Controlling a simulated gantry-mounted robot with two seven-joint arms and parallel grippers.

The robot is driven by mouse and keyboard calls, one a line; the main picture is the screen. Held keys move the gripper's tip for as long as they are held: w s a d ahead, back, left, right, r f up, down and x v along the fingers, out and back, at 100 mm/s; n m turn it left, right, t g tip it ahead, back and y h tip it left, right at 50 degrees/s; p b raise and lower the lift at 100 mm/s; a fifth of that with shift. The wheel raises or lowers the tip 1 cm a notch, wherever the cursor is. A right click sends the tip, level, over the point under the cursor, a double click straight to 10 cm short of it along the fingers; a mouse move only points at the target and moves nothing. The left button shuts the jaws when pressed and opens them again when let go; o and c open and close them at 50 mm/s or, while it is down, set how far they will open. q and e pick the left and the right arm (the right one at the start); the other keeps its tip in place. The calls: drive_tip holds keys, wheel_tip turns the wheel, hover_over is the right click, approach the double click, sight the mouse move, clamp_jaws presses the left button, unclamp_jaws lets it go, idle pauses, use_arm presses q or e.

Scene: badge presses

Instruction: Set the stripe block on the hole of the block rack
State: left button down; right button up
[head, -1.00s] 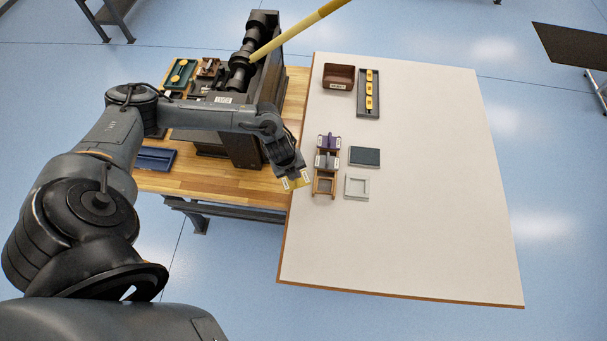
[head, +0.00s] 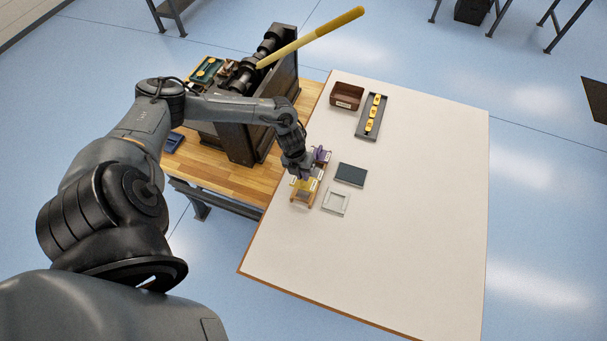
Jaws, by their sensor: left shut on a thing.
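My left gripper (head: 303,176) points down over the block rack and is shut on a small yellow block, which I take to be the stripe block (head: 305,185). Stripes on it are too small to make out. The brown block rack (head: 302,203) stands near the left edge of the white table. The yellow block is over the rack's near part; I cannot tell whether it touches the rack. A purple block (head: 322,154) sits at the rack's far end. The gripper hides the rack's middle. My right gripper is not in view.
A dark flat pad (head: 350,175) and a pale square frame (head: 336,202) lie right of the rack. A brown bin (head: 347,95) and a dark tray (head: 363,132) with yellow pieces stand farther back. A large dark press (head: 258,125) is left. The white table's (head: 400,235) near right is clear.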

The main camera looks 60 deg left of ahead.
use_arm(q)
drive_tip(key=shift+f+b, duration=0.3)
drive_tip(key=shift+f, duration=0.15)
drive_tip(key=shift+f+b, duration=2.8)
drive_tip(key=shift+f, duration=0.6)
drive_tip(key=c, duration=1.1)
unclamp_jaws()
drive_tip(key=r, duration=0.3)
drive_tip(key=a+r+b, duration=0.1)
drive_tip(key=r, duration=0.2)
drive_tip(key=s+r, duration=0.1)
drive_tip(key=r, duration=0.2)
drive_tip(key=shift+s+a, duration=0.1)
drive_tip(key=shift+a, duration=0.15)
drive_tip(key=shift+s+r, duration=0.15)
drive_tip(key=shift+r, duration=0.65)
